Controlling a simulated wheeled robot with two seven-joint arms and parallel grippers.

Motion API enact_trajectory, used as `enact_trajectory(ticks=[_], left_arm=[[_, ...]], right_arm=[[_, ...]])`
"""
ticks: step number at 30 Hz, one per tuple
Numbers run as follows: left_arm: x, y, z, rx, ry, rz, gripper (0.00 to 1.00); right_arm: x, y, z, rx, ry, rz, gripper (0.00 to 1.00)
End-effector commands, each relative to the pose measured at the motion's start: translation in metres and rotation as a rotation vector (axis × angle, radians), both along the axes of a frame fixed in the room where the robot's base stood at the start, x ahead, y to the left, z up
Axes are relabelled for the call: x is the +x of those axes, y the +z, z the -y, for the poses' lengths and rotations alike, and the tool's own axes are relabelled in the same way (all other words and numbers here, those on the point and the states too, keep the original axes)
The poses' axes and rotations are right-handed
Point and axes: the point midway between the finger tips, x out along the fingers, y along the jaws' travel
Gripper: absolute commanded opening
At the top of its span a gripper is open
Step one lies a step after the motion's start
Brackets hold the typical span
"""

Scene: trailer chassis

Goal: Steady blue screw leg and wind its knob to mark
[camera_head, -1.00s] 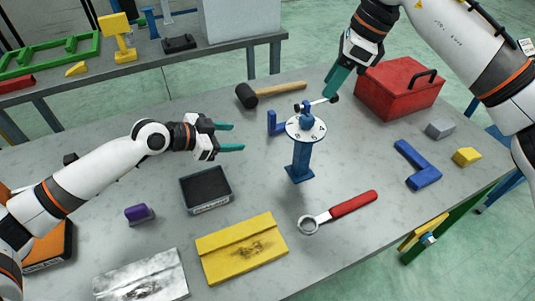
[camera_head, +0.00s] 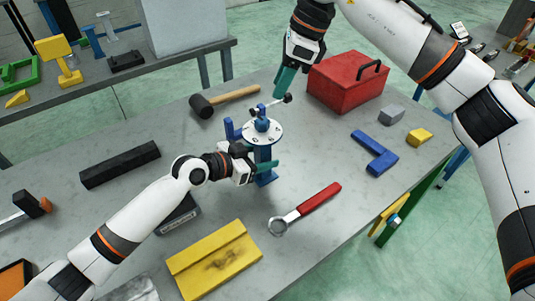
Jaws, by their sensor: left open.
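The blue screw leg (camera_head: 264,178) stands upright on the grey bench, with a round white marked dial (camera_head: 249,133) near its top. Above the dial is a crank bar with a small dark knob (camera_head: 288,99) at its right end. My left gripper (camera_head: 264,163) is at the post just below the dial. It is open, with one teal finger across the near side of the post; the far finger is mostly hidden. My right gripper (camera_head: 286,90) points down from above with its teal fingertips at the knob. Whether they are closed on it is unclear.
A red toolbox (camera_head: 342,88) stands right. My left forearm partly covers a dark tray (camera_head: 180,221).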

Motion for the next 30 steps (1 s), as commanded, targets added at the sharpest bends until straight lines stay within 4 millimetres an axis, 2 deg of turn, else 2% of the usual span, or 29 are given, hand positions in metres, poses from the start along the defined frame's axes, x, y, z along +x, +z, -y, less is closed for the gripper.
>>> enact_trajectory(ticks=[6,17,27,28,30], left_arm=[[0.012,-0.007,0.016,-0.001,0.001,0.001,0.56],[0.013,-0.009,0.019,0.0,0.001,0.0,0.55],[0.013,-0.009,0.019,0.0,0.001,0.0,0.0],[0.013,-0.009,0.019,0.0,0.001,0.0,0.0],[0.013,-0.009,0.019,0.0,0.001,0.0,0.0]], right_arm=[[0.0,0.0,0.0,0.0,0.0,0.0,0.36],[0.0,0.0,0.0,0.0,0.0,0.0,0.36],[0.0,0.0,0.0,0.0,0.0,0.0,0.36],[0.0,0.0,0.0,0.0,0.0,0.0,0.38],[0.0,0.0,0.0,-0.001,0.006,0.002,0.49]])
